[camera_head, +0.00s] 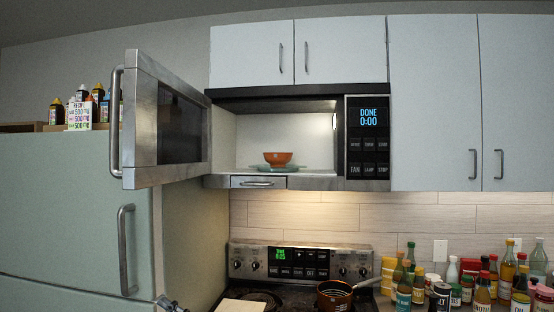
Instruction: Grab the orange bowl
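The orange bowl (278,158) sits upright inside the open microwave (364,138), above the stove. Under it is a pale green plate (281,168) on the microwave floor. The microwave door (163,122) is swung open to the left. What looks like the tip of my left gripper (171,304) just enters at the bottom edge, well below and left of the bowl. Too little of it shows to tell whether it is open or shut. My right gripper is not in view.
A pan (336,295) stands on the coil stove (298,263) below, beside a pale board (238,305). Several bottles and jars (485,285) crowd the right counter. The fridge (70,215) stands at left. The microwave's front opening is clear.

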